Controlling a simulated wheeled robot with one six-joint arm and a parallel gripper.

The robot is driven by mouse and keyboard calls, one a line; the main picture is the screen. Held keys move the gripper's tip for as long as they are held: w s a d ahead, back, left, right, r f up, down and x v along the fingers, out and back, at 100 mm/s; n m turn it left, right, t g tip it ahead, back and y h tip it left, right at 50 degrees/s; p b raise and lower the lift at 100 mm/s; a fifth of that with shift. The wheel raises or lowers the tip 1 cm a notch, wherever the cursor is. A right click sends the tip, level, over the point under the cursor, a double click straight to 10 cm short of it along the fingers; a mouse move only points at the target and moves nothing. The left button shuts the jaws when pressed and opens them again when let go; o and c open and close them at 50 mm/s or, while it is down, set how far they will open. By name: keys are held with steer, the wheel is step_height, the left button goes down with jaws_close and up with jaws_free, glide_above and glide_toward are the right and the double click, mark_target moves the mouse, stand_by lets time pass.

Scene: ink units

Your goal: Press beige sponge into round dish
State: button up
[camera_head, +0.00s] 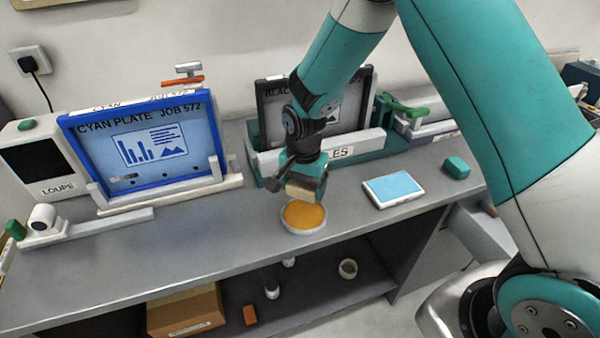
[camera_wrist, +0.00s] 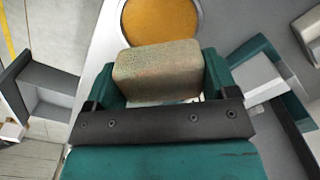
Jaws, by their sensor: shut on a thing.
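The beige sponge (camera_wrist: 157,72) is a speckled block held between the two teal fingers of my gripper (camera_wrist: 160,85). In the head view my gripper (camera_head: 306,185) points down with the sponge (camera_head: 301,190) at its tip. The round dish (camera_head: 303,228) has a pale rim and an orange inside, and stands near the front edge of the grey bench. The sponge is above the back part of the dish in the head view. In the wrist view the dish (camera_wrist: 160,20) lies beyond the sponge, partly cut off by the top edge. I cannot tell the exact gap between them.
A blue-framed cyan plate (camera_head: 145,144) stands at left, beside a loupe box (camera_head: 45,160). A teal rack (camera_head: 262,165) with a dark plate stands behind my gripper. A white tray with a light-blue pad (camera_head: 393,188) and a teal block (camera_head: 456,167) lie to the right.

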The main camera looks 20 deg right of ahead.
mark_target(304, 212)
steer(key=shift+w+f, duration=0.1)
steer(key=shift+f, duration=0.05)
steer(key=f+b, duration=0.4)
steer(key=shift+d+f, duration=0.2)
steer(key=shift+f, duration=0.2)
steer(key=shift+f+b, duration=0.3)
steer(key=shift+f, duration=0.1)
steer(key=shift+f+b, duration=0.35)
steer(key=shift+f, duration=0.25)
stand_by(1.3)
steer(key=shift+r+p, duration=2.75)
steer(key=shift+r, duration=0.85)
